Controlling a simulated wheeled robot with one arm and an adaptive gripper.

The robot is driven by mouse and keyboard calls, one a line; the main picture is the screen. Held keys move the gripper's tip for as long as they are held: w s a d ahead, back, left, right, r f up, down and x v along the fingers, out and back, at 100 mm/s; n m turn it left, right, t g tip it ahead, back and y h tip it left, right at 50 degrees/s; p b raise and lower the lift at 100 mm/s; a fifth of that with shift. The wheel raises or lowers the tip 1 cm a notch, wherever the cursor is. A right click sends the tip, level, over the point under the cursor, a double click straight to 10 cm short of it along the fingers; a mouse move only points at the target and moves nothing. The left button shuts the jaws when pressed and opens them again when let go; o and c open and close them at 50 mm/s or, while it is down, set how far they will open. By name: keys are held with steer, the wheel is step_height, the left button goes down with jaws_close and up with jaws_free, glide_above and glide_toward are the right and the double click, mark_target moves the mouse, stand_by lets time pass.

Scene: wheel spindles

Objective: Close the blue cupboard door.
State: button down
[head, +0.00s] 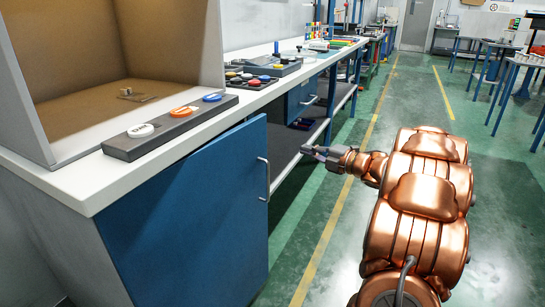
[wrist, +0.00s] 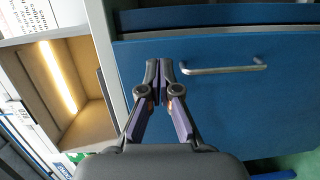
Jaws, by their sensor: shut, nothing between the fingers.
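The blue cupboard door (head: 195,220) is under the white counter in the head view. Its metal handle (head: 264,180) is near its right edge. The door's top edge angles out from the counter front, so it looks partly open; the exact gap is unclear. My gripper (head: 308,152) is to the right of the handle, apart from it in this view. In the wrist view the door (wrist: 230,110) fills the right side. My gripper's fingertips (wrist: 159,70) are together and empty, in front of the door just left of the handle (wrist: 225,70). I cannot tell whether they touch it.
The white counter (head: 75,195) carries a strip of round buttons (head: 180,118) and an open-fronted box (head: 90,105). Dark lower shelves (head: 290,150) lie beyond the door. The green floor (head: 310,225) beside the door is clear. Blue-legged tables (head: 505,80) stand far right.

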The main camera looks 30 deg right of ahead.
mark_target(265, 145)
steer(key=w+a+b, duration=0.1)
steer(key=w+a, duration=0.1)
steer(key=w, duration=0.1)
steer(key=w+a+f+n+y+b, duration=0.1)
steer(key=w+a, duration=0.1)
steer(key=w, duration=0.1)
steer(key=w+a+y+b, duration=0.1)
steer(key=w+a, duration=0.1)
steer(key=w, duration=0.2)
steer(key=shift+a+f+n+b, duration=0.2)
steer(key=shift+f+n+b, duration=0.1)
steer(key=shift+f+b, duration=0.1)
steer(key=shift+w, duration=0.1)
stand_by(0.4)
